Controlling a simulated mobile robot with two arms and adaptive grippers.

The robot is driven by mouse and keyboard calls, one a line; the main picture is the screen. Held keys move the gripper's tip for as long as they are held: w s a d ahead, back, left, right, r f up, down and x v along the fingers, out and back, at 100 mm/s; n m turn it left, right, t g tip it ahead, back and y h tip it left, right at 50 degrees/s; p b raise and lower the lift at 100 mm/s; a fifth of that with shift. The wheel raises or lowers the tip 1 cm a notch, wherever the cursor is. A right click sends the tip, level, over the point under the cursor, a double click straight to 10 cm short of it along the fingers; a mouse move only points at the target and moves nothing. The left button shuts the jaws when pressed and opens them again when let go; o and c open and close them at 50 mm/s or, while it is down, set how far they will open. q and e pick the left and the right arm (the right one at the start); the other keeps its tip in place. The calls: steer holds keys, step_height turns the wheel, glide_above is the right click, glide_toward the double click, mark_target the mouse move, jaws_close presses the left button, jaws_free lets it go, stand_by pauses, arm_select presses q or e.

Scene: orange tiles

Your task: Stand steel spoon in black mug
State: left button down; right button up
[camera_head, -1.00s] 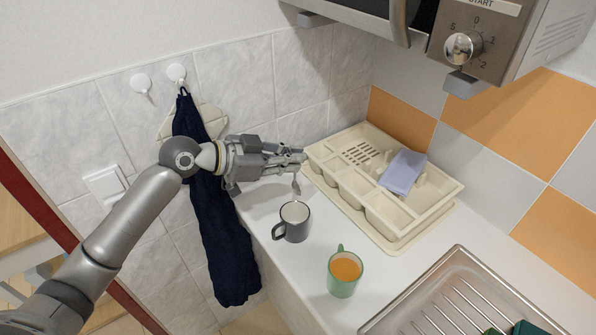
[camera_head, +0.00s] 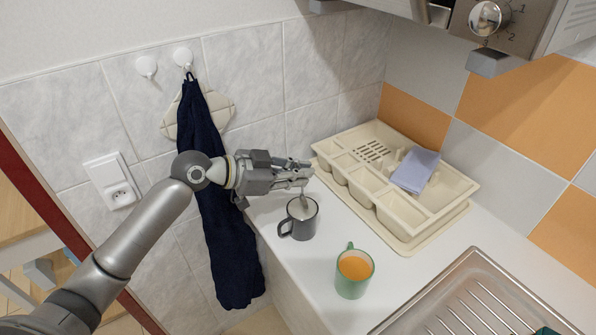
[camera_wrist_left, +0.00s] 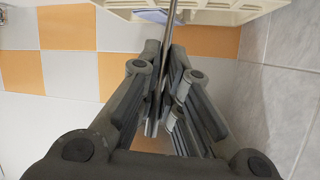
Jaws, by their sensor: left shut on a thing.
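My left gripper (camera_head: 300,174) is shut on the steel spoon (camera_head: 304,199), which hangs below the fingers. The spoon's lower end overlaps the mouth of the black mug (camera_head: 301,226); how far it reaches inside is hard to tell. The mug stands upright on the white counter, with its handle towards the left. In the left wrist view, the thin spoon handle (camera_wrist_left: 171,25) runs between the finger pads. The mug is not visible there. My right gripper is not in view.
A green mug with orange contents (camera_head: 352,275) stands in front and to the right. A cream dish rack (camera_head: 400,215) with a lilac cloth (camera_head: 416,171) is behind. A metal sink (camera_head: 470,300) lies at lower right. A dark towel (camera_head: 222,230) hangs beside the arm.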

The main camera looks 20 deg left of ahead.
arm_select(q)
step_height(320, 180, down, 6)
steer(key=b, duration=0.4)
steer(key=shift+f+b, duration=0.2)
steer(key=shift+b, duration=0.2)
steer(key=c, duration=1.5)
jaws_free()
steer(key=v, duration=1.2)
